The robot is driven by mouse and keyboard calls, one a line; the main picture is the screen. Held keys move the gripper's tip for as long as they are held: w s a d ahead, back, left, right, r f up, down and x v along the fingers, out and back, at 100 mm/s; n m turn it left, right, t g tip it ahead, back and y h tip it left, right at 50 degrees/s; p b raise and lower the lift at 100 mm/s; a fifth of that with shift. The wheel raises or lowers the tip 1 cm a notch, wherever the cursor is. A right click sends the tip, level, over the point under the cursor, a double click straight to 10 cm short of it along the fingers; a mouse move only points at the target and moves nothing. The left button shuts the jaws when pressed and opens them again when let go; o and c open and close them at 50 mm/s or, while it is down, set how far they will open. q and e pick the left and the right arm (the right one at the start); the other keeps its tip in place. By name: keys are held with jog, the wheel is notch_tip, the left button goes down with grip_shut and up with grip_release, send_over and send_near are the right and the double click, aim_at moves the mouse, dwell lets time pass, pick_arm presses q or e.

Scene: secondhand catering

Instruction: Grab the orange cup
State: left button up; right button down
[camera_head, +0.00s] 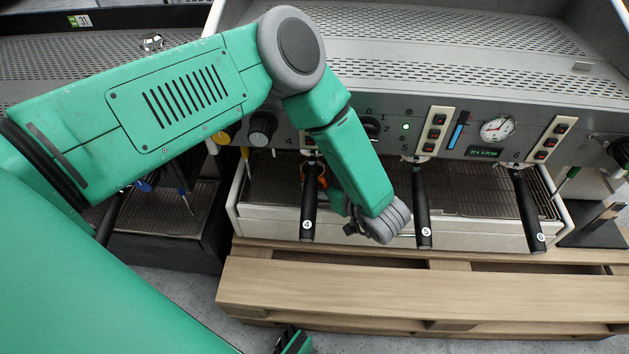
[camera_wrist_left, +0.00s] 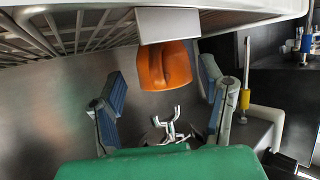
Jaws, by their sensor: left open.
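The orange cup (camera_wrist_left: 165,68) shows in the left wrist view between the two blue-padded fingers of my left gripper (camera_wrist_left: 163,95), beyond their tips or level with them; I cannot tell which. A pale block covers the cup's upper part in that view. In the head view only slivers of the orange cup (camera_head: 321,181) show, behind the handle marked 4 and beside my left gripper (camera_head: 340,200). My left gripper is open, with a visible gap between each finger and the cup.
The coffee machine (camera_head: 480,85) has black handles marked 4 (camera_head: 308,205), 5 (camera_head: 422,205) and 6 (camera_head: 527,205) jutting out close to my left wrist. It stands on a wooden pallet (camera_head: 420,287). A dark machine (camera_head: 165,235) stands to the left.

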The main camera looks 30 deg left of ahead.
pick_arm(q)
grip_shut()
jog(key=shift+r, duration=0.15)
dwell(0.4)
jog(key=shift+s+d+r+p, duration=0.25)
jog(key=shift+d+r+p, duration=0.15)
jog(key=shift+d+r, duration=0.05)
jog(key=shift+s+d+r+p, duration=0.2)
jog(key=shift+d+r+p, duration=0.15)
jog(key=shift+d+r, duration=0.1)
jog(key=r+p+v, duration=0.1)
jog(key=p+v, duration=0.3)
jog(key=v, duration=0.9)
jog(key=shift+a+r, duration=0.1)
dwell(1.8)
